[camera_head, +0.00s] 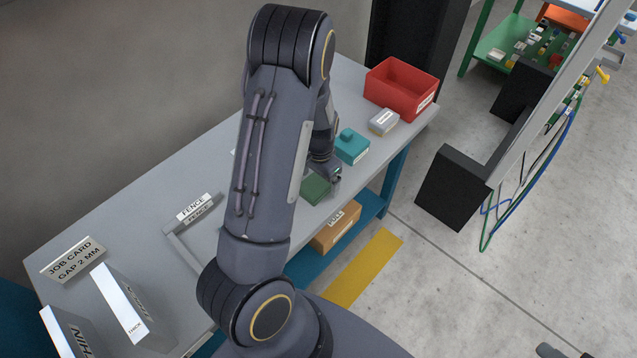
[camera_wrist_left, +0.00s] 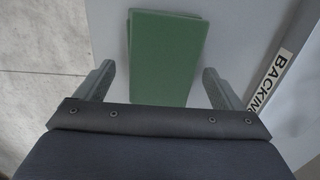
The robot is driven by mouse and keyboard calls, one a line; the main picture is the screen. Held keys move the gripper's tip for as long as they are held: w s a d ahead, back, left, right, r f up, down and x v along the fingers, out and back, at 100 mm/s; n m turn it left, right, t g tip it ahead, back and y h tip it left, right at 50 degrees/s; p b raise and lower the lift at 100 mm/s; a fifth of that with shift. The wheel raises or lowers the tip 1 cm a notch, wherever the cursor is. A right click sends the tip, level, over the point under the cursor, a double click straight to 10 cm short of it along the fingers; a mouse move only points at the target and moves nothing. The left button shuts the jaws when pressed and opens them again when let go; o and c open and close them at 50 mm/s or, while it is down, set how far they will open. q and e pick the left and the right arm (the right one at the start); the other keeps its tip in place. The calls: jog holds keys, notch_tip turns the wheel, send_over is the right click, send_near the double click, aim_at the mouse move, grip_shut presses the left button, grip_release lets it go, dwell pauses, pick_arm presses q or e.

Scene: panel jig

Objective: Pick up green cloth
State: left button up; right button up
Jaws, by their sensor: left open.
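The green cloth (camera_head: 315,189) is a folded flat rectangle lying on the grey table near its front edge. In the left wrist view the cloth (camera_wrist_left: 166,57) lies between the two fingers of my left gripper (camera_wrist_left: 160,85). The fingers are apart, with a gap on each side of the cloth, and I cannot tell how high they are above the table. In the head view my left gripper (camera_head: 334,178) is beside the cloth, largely hidden behind my own arm. My right gripper is not in view.
A teal block with a knob (camera_head: 351,146), a small grey box (camera_head: 383,122) and a red bin (camera_head: 401,88) stand beyond the cloth. A fence piece (camera_head: 195,208), a job card (camera_head: 73,259) and white labelled blocks (camera_head: 125,305) are at left. A cardboard box (camera_head: 335,226) sits below.

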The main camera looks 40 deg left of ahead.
pick_arm(q)
jog(key=shift+f, duration=0.15)
jog(key=c, duration=1.1)
jog(key=shift+r, duration=0.75)
jog(key=s+r, duration=0.1)
jog(key=r, duration=0.1)
jog(key=s+d+r, duration=0.1)
jog(key=r, duration=0.1)
jog(key=s+r, duration=0.2)
jog(key=r, duration=0.1)
jog(key=shift+s+d+r, duration=0.1)
jog(key=shift+d, duration=0.15)
jog(key=s+d+r, duration=0.1)
jog(key=s, duration=0.2)
jog(key=s+r, duration=0.2)
jog(key=s, duration=0.1)
jog(key=s+d+r+p, duration=0.1)
jog(key=s, duration=0.2)
jog(key=shift+s+d+r, duration=0.15)
jog(key=shift+d+r, duration=0.05)
jog(key=shift+d, duration=0.1)
